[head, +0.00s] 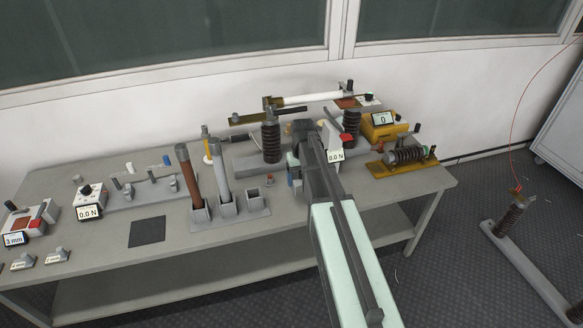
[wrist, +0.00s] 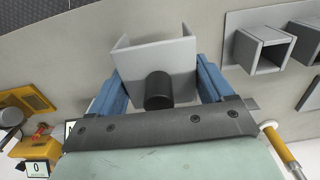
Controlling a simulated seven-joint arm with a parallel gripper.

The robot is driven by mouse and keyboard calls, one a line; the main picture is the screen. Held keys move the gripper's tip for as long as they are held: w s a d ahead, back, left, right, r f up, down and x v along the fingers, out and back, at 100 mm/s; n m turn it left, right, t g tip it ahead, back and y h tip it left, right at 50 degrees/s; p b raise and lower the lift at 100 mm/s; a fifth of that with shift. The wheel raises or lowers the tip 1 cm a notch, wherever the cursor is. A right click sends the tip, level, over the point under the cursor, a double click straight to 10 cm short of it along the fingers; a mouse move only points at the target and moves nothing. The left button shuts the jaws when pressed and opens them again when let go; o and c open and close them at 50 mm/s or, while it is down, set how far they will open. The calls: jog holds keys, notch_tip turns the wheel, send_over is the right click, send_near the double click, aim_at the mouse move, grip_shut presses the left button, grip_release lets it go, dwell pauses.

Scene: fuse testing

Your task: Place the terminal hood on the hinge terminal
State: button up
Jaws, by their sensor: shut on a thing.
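My gripper (wrist: 160,76) has its two blue fingers shut on a grey folded, open-sided piece, the terminal hood (wrist: 152,54). A black round knob (wrist: 159,91) on the hood shows between the fingers. In the head view my gripper (head: 294,167) is over the right half of the bench, and my arm hides most of it and the hood. Behind it stands a switch assembly with a white tube (head: 314,98) and two brown ribbed insulators, left (head: 271,142) and right (head: 351,122). I cannot tell which end is the hinge terminal.
The grey bench (head: 110,268) holds a plate with square sockets (head: 228,210) and two upright tubes, left of my gripper. A dark mat (head: 147,231) lies front left.

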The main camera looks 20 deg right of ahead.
jog(key=shift+r, duration=0.2)
jog(key=s+a, duration=1)
jog(key=s, duration=0.3)
jog(key=w+a, duration=0.3)
jog(key=w, duration=1.1)
jog(key=w+a, duration=0.3)
jog(key=w, duration=1.2)
jog(key=shift+s+f, duration=0.15)
jog(key=shift+f, duration=2.25)
jog(key=shift+s+f, duration=0.1)
jog(key=shift+f, duration=2.25)
jog(key=shift+f, duration=0.1)
jog(key=o, duration=1)
jog(key=shift+c, duration=0.2)
